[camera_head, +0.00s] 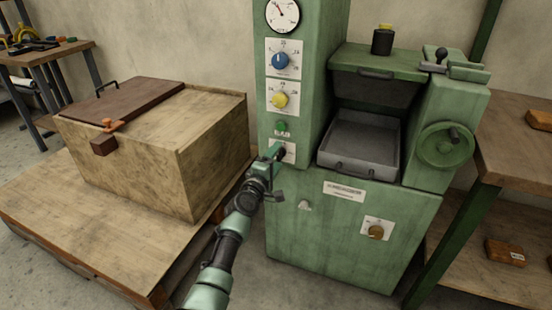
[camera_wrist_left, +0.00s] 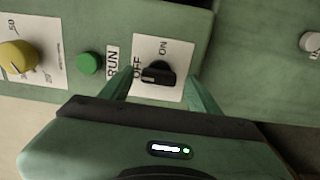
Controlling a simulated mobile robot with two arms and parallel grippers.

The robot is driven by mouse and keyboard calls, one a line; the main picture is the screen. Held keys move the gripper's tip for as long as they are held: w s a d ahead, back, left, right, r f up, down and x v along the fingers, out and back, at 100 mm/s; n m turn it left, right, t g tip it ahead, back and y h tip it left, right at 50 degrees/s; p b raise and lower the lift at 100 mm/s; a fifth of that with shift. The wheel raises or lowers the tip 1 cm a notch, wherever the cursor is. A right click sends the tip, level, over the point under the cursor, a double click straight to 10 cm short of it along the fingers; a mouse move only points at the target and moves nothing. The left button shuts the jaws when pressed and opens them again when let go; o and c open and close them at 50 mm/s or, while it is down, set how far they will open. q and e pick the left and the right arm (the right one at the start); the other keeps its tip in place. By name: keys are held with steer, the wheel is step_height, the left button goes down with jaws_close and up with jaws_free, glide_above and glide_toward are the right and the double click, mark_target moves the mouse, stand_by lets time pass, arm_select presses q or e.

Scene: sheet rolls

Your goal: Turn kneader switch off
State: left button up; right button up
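The green machine (camera_head: 353,225) stands in the middle of the head view. A black rotary switch (camera_wrist_left: 157,73) on a white plate marked OFF and ON shows in the left wrist view, turned sideways. The plate also shows in the head view (camera_head: 290,154), partly hidden by my gripper. My left gripper (camera_head: 275,153) is at this plate. In the wrist view its two fingers (camera_wrist_left: 160,76) are open, one on each side of the black knob, with a gap visible on both sides. Which mark the knob points to is hard to tell. My right gripper is not in view.
Above the switch are a green RUN lamp (camera_head: 281,127), a yellow dial (camera_head: 280,100) and a blue dial (camera_head: 280,61). A brown knob (camera_head: 376,232) sits lower right. A wooden box (camera_head: 213,150) stands on a low platform to the left, shelves to the right.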

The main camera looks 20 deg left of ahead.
arm_select(q)
steer(key=shift+s, duration=0.2)
steer(key=s+p, duration=0.2)
steer(key=s, duration=0.5)
steer(key=shift+s, duration=0.25)
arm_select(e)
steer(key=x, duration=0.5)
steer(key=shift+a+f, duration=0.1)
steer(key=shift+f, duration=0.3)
